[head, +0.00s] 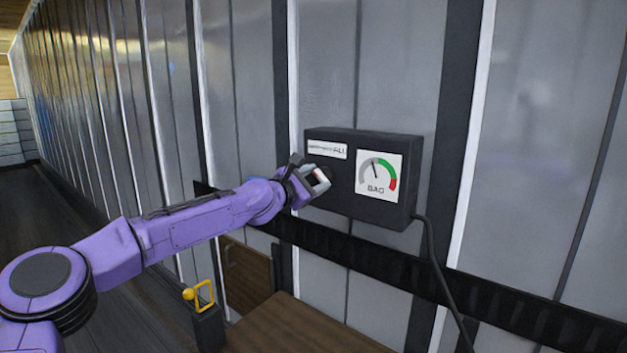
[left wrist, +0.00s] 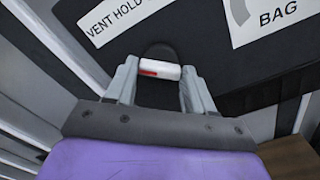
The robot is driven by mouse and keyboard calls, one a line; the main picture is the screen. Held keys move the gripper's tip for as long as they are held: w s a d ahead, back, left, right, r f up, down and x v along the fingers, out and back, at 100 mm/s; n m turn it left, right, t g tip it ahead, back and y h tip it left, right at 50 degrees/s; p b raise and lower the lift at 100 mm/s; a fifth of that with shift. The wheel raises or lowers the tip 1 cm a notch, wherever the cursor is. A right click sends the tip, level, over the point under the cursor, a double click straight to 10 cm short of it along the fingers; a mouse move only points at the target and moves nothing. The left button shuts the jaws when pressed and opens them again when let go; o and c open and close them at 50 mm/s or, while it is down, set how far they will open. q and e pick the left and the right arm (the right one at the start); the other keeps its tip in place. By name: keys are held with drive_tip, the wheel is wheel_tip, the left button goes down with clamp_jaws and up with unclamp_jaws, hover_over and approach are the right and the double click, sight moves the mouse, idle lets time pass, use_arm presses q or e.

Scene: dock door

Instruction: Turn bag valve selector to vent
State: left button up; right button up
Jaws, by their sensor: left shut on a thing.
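A dark valve box (head: 340,215) is mounted on the ribbed metal wall in the head view. The selector (left wrist: 160,69) is a small pale bar with a red mark at its left end, in front of a dark round base on the box face. It lies nearly crosswise in the left wrist view, with its marked end toward the left finger. My left gripper (head: 317,181) is shut on the selector, one finger at each end. A label (left wrist: 120,18) reading "VENT HOLD" and more, cut off, is above it. My right gripper is not in view.
A dial marked BAG (head: 379,177) is right of the selector, its needle left of the green band. A black cable (head: 432,265) hangs from the box. Below are a dark rail (head: 380,258), a yellow handle (head: 205,294) and a brown wooden surface (head: 295,328).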

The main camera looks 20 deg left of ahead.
use_arm(q)
drive_tip(key=shift+a+r, duration=0.15)
drive_tip(key=shift+r, duration=0.2)
drive_tip(key=o, duration=1)
drive_tip(key=shift+w+f, duration=0.1)
drive_tip(key=shift+w, duration=0.05)
drive_tip(key=shift+o, duration=0.2)
drive_tip(key=shift+w+f, duration=0.1)
drive_tip(key=shift+f, duration=0.1)
drive_tip(key=shift+s+f, duration=0.1)
drive_tip(key=shift+s, duration=0.2)
drive_tip(key=b+v, duration=0.2)
drive_tip(key=v, duration=0.8)
drive_tip(key=shift+b, duration=0.3)
drive_tip(key=shift+w, duration=0.1)
